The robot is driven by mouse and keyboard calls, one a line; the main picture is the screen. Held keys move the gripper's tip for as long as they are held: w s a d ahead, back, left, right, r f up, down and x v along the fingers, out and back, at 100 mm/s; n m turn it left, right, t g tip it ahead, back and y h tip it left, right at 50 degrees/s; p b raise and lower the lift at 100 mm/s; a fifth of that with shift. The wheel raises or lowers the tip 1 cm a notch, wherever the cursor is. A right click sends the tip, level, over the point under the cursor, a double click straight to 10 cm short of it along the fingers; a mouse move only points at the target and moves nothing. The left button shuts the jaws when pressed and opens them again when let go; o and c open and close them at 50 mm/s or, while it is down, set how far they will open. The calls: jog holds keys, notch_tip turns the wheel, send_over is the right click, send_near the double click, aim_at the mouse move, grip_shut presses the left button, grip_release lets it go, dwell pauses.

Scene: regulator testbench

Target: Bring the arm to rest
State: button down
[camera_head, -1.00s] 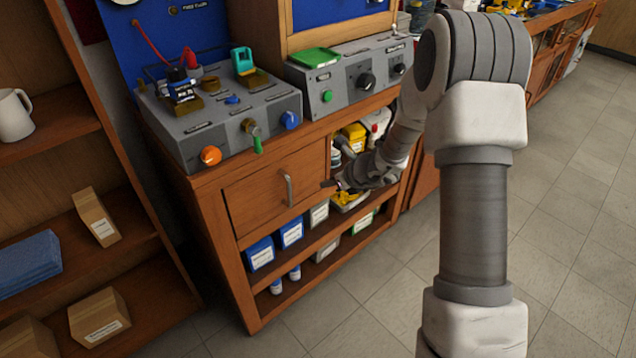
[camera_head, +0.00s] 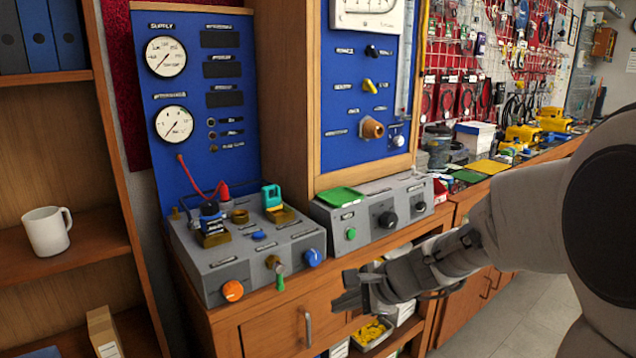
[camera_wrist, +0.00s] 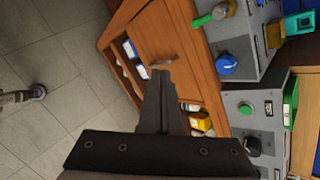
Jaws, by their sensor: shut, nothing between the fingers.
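My gripper (camera_head: 345,292) is in front of the wooden testbench cabinet, a little right of the drawer handle (camera_head: 308,328). Its fingers point left in the head view and are shut with nothing between them. My arm reaches in from the right edge. In the wrist view the shut fingers (camera_wrist: 162,78) point up toward the drawer front (camera_wrist: 168,35), with the handle just beyond the tips. I cannot tell whether they touch it.
A grey control box (camera_head: 245,262) with knobs and fittings stands on the bench. A second grey box (camera_head: 375,213) with a green tray stands right of it. An open shelf with a white mug (camera_head: 46,232) is at the left. Floor (camera_head: 505,310) shows at the right.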

jog(key=s+d+r+n+h, duration=0.2)
jog(key=s+d+r+n, duration=0.1)
jog(key=s+n, duration=0.3)
jog(key=s+d+r+n+h, duration=0.25)
jog(key=s+n, duration=0.25)
jog(key=s, duration=0.4)
jog(key=s+d+r+n+h, duration=0.2)
jog(key=s+d+n, duration=0.25)
jog(key=s, duration=0.25)
notch_tip(320, 180, up, 15)
jog(key=p, duration=1.5)
jog(key=shift+s+a+r+n, duration=0.15)
jog(key=shift+s+a+n, duration=0.05)
jog(key=shift+a+n, duration=0.15)
